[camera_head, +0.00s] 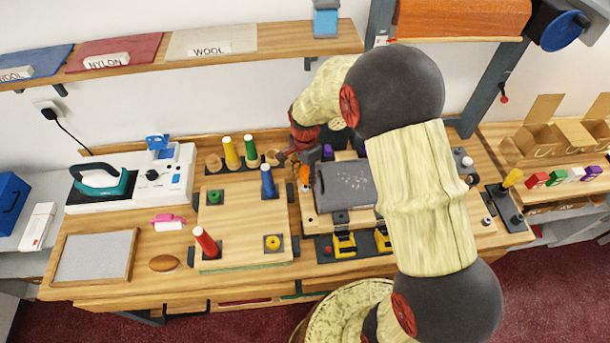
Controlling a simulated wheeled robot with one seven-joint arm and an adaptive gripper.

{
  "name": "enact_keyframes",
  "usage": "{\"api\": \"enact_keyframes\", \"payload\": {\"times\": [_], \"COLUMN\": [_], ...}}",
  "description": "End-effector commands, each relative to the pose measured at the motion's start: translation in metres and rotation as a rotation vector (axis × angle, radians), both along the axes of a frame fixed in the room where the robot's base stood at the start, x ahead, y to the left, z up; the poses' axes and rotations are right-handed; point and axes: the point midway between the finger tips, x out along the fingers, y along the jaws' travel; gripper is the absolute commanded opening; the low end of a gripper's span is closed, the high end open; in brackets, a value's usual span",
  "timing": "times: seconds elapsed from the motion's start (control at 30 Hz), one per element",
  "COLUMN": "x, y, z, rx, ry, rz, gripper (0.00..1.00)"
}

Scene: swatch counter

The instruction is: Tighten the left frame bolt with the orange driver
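The orange driver (304,174) stands roughly upright at the left edge of the grey cloth-covered piece (344,187) on the wooden frame board (310,216). Its lower end is too small to make out, so I cannot tell whether it sits on a bolt. My gripper (291,156) is just above and to the left of the driver, near the back of the counter. Its fingers are small and dark, and I cannot tell whether they touch the driver or how far apart they are. The left frame bolt is not clearly visible. My arm hides the right part of the frame.
A wooden board with coloured spools, including a blue one (267,181) and a red one (206,242), lies left of the frame. Yellow clamps (343,245) stand at its front. A purple piece (327,152) is close behind. An iron (99,181) sits on the left.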

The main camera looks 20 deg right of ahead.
Motion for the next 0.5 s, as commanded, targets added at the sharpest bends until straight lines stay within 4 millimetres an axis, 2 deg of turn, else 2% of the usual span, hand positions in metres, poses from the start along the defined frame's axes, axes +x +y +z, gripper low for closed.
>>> {"api": "enact_keyframes", "payload": {"times": [0.5], "x": [-0.0006], "y": [-0.0009], "z": [0.0005], "rx": [0.000], "ry": [0.000], "rz": [0.608], "gripper": [0.35]}}
